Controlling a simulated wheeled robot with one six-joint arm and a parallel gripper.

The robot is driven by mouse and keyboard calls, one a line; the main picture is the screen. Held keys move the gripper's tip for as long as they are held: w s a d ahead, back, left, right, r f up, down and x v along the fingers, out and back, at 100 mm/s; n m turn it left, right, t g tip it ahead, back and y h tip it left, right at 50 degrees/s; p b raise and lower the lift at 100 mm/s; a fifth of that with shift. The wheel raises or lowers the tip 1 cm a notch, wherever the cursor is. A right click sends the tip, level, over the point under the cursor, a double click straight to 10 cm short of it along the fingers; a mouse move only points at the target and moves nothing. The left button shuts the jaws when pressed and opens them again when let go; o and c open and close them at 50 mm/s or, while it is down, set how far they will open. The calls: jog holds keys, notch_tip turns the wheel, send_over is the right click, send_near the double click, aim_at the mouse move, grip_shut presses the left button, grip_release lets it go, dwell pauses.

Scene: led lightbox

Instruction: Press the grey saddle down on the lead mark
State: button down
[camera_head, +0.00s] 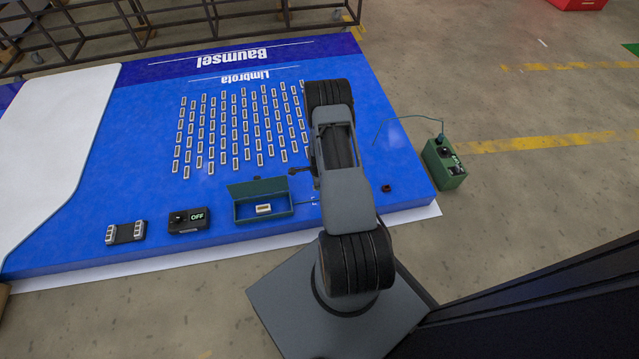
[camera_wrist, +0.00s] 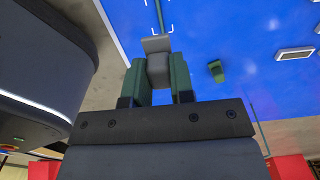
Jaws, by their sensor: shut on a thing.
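The grey saddle (camera_wrist: 157,68) is a small pale block, clasped between the two green fingers of my gripper (camera_wrist: 158,80) in the wrist view. The lead mark (camera_wrist: 167,16) is a set of white corner brackets on the blue panel, just beyond the saddle's tip in that picture. The thin teal lead (camera_wrist: 160,15) runs between the brackets. I cannot tell the gap between saddle and panel.
A green box (camera_head: 443,164) stands on the floor right of the blue panel (camera_head: 150,205). Left of my arm are an open green tray (camera_head: 236,211) holding a white module (camera_head: 263,209), and a dark OFF box (camera_head: 188,221). Rows of modules (camera_head: 235,125) cover the panel's middle.

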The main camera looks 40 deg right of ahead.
jog(key=shift+f, duration=0.1)
notch_tip(320, 180, down, 8)
jog(key=b, duration=0.7)
jog(key=shift+f+b, duration=0.85)
jog(key=shift+f, duration=0.2)
dwell(1.1)
jog(key=c, duration=0.9)
grip_release()
jog(key=shift+r+p, duration=2.9)
jog(key=shift+r, duration=1.15)
